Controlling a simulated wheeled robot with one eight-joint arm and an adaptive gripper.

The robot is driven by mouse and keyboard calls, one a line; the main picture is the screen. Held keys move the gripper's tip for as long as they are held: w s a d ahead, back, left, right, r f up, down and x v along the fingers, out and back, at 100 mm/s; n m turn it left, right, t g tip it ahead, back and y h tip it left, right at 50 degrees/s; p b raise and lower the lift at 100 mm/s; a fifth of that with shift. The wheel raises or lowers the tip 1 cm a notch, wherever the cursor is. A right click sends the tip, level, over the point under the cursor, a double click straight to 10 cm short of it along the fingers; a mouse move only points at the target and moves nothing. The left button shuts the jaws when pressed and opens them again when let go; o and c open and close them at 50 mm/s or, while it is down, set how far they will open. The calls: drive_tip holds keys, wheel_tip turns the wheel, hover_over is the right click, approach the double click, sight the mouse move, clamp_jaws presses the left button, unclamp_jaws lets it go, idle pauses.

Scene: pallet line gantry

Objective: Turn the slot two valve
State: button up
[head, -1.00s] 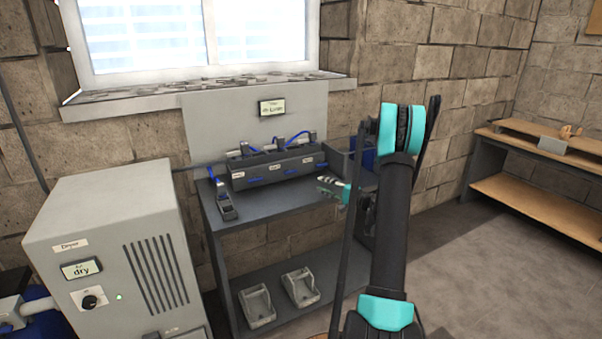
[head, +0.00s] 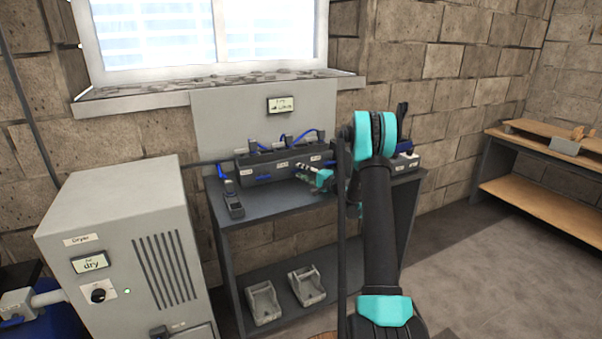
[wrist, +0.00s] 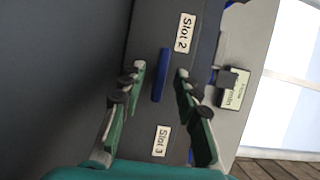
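A dark grey manifold block (head: 252,166) with slot labels and blue levers stands at the back of the grey bench. In the wrist view, a blue lever (wrist: 159,75) lies between the Slot 2 label (wrist: 185,33) and the Slot 3 label (wrist: 161,141), nearer Slot 2. My gripper (wrist: 160,73) is open, with one fingertip on each side of this lever and visible gaps. I cannot tell the remaining depth to the lever. In the head view, my gripper (head: 301,172) is in front of the block's right part, and my arm hides the area right of it.
A dryer cabinet (head: 125,245) stands at the left. A handheld device (head: 233,203) lies on the bench (head: 262,210), with two grey trays (head: 307,284) on the shelf below. Blue hoses (head: 303,136) rise from the block. A display (head: 281,104) hangs above. Open floor lies right.

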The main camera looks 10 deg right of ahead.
drive_tip(key=shift+w+a, duration=0.2)
drive_tip(key=shift+w, duration=0.05)
drive_tip(key=shift+c, duration=0.5)
clamp_jaws()
